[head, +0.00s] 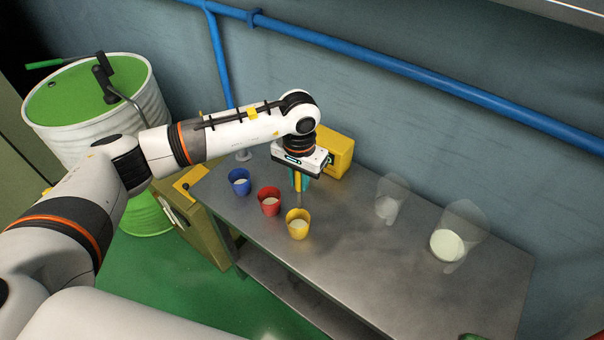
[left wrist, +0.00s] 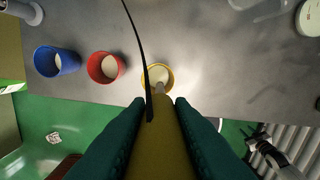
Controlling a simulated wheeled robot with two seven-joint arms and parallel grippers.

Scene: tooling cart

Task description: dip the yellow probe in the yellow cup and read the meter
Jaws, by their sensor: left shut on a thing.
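My left gripper (head: 300,182), with teal fingers, is shut on the yellow probe (head: 298,183), which points down. The probe (left wrist: 157,145) fills the lower middle of the left wrist view, with a thin black cable. The yellow cup (head: 298,229) stands on the metal table with pale content. In the left wrist view the probe's grey tip overlaps the yellow cup (left wrist: 151,71). In the head view the tip shows just above and behind the cup's rim; I cannot tell its exact depth. A yellow box (head: 340,150), perhaps the meter, stands behind the gripper, its display not visible. My right gripper is not in view.
A red cup (head: 269,207) and a blue cup (head: 239,187) stand left of the yellow cup, both with pale content. Two clear vessels (head: 392,190) (head: 470,220) stand to the right. The table (head: 370,265) is clear at its front right. A wall pipe (head: 420,75) runs behind.

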